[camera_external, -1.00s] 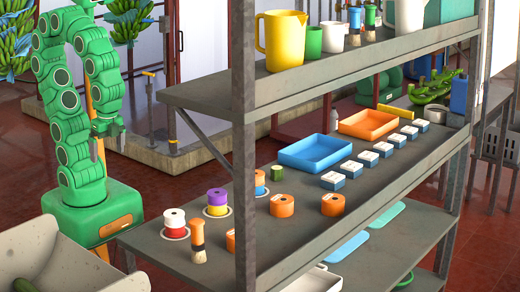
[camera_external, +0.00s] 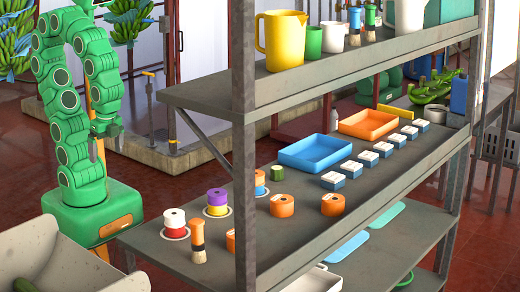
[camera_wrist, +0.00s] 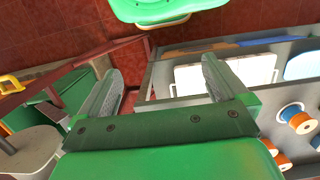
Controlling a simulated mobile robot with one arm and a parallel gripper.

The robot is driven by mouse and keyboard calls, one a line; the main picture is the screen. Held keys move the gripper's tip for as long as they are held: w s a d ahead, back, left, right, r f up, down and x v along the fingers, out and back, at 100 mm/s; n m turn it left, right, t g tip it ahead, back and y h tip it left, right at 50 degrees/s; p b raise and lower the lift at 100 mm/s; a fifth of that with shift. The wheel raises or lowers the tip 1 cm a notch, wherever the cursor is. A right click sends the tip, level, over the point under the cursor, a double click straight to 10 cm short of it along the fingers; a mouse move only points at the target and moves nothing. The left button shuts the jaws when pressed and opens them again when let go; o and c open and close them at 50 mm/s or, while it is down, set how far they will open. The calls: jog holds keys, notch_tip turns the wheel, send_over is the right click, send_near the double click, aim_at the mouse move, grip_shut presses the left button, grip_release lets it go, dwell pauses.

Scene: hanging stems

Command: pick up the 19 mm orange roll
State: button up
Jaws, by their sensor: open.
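Several orange rolls lie on the middle shelf in the external view: one roll (camera_external: 282,205) near the centre, another roll (camera_external: 333,204) to its right, and a third roll (camera_external: 231,241) partly hidden by the shelf post. Their labels are too small to read, so I cannot tell which is 19 mm. My gripper (camera_external: 97,152) hangs left of the shelf, apart from all the rolls. In the wrist view my gripper (camera_wrist: 163,80) is open with nothing between its fingers. Orange pieces (camera_wrist: 270,148) show at the lower right there, partly cut off.
A blue tray (camera_external: 315,152), an orange tray (camera_external: 368,124) and small white-topped boxes (camera_external: 368,158) sit behind. The upper shelf (camera_external: 200,95) and post (camera_external: 244,150) bound the space.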

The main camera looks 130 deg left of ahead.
dwell(0.3)
jog(key=w+a+m+y, duration=0.1)
jog(key=w+a+y, duration=0.2)
jog(key=w+a, duration=0.35)
jog(key=w+a+m+y, duration=0.1)
jog(key=w+a+y, duration=0.25)
jog(key=a, duration=0.55)
jog(key=m+t+y, duration=0.5)
jog(key=m+y, duration=0.2)
jog(key=m, duration=0.9)
send_over(274, 201)
jog(key=s+d, duration=0.3)
jog(key=s, duration=0.2)
notch_tip(274, 201, down, 8)
jog(key=w+f+m, duration=0.1)
jog(key=w+d+f+m+t, duration=0.1)
jog(key=f, duration=0.1)
jog(key=w+f+m+h, duration=0.1)
jog(key=w+f+m, duration=0.1)
jog(key=shift+d+f+t, duration=0.1)
jog(key=shift+d+t, duration=0.1)
jog(key=shift+t, duration=0.1)
jog(key=shift+x, duration=3.9)
jog(key=shift+s+a, duration=0.1)
jog(key=shift+s, duration=0.1)
